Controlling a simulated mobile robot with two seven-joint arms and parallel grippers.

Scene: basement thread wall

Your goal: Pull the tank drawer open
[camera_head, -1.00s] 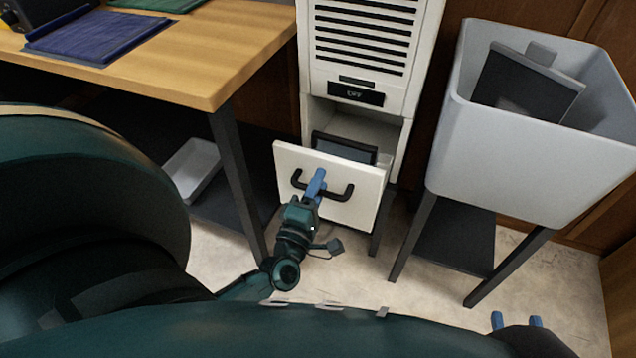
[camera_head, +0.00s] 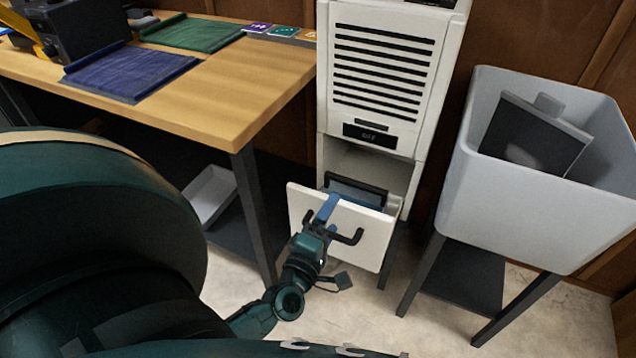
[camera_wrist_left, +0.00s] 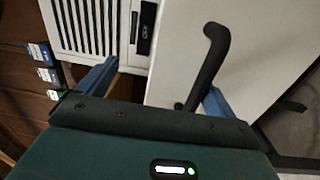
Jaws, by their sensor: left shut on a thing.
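The tank drawer (camera_head: 374,248) is a white front with a black bar handle (camera_head: 350,238), low in a white louvred cabinet (camera_head: 383,75). It stands partly pulled out, and a dark-framed tank (camera_head: 357,190) shows inside behind the front. My left gripper (camera_head: 329,208) is at the drawer front, shut on the left part of the handle. In the left wrist view the black handle (camera_wrist_left: 209,62) rises between the two blue fingers, beside the white drawer front (camera_wrist_left: 265,50). My right gripper is not in view.
A wooden table (camera_head: 235,92) with blue and green mats stands left of the cabinet. A grey bin (camera_head: 535,205) on dark legs, holding a dark panel (camera_head: 533,135), stands close on the right. A white tray (camera_head: 211,193) lies under the table. Pale floor shows below the drawer.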

